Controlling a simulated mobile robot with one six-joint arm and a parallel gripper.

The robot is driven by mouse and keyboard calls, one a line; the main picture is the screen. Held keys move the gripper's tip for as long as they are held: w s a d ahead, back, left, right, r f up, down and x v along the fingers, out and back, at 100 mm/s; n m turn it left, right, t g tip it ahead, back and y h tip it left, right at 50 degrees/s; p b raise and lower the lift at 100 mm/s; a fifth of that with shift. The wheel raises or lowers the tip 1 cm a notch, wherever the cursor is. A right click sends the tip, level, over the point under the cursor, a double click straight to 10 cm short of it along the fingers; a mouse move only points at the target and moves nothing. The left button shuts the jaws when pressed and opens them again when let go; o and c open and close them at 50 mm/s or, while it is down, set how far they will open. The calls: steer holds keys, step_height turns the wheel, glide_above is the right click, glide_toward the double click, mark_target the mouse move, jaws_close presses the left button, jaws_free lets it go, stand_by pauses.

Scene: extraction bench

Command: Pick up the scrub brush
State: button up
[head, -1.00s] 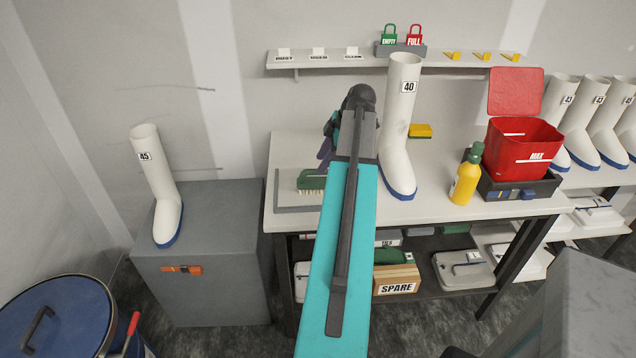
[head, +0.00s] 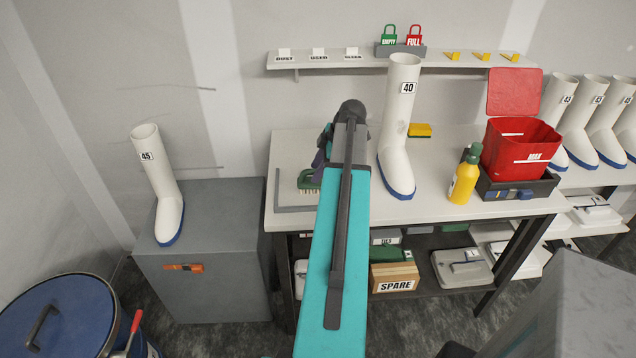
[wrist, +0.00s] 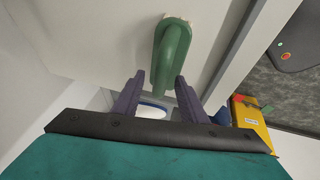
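The scrub brush has a green back and pale bristles. It lies bristles down on the left part of the white bench in the head view (head: 309,181), partly hidden by my arm. In the wrist view its green body (wrist: 174,48) is just ahead of my gripper (wrist: 160,84). The two purple fingers are apart with nothing clamped between them. The near end of the brush is around the gap at the fingertips; I cannot tell whether they touch. In the head view one purple finger (head: 319,160) shows beside the brush.
A white boot marked 40 (head: 399,140) stands right of my arm on the bench (head: 430,192). A yellow bottle (head: 465,178) and a red bin (head: 519,152) are farther right. A grey raised edge (head: 278,192) lies left of the brush. A labelled shelf (head: 375,63) is on the wall.

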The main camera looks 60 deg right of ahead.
jaws_close()
steer(key=shift+r, duration=0.1)
stand_by(0.4)
steer(key=shift+r+b, duration=0.7)
steer(key=shift+r, duration=0.65)
steer(key=shift+s+r, duration=0.2)
steer(key=shift+r, duration=0.1)
steer(key=s+r+b, duration=0.1)
steer(key=s+b, duration=0.3)
steer(key=s, duration=1.1)
steer(key=shift+s+r, duration=0.25)
steer(key=shift+s, duration=0.05)
steer(key=shift+a, duration=0.1)
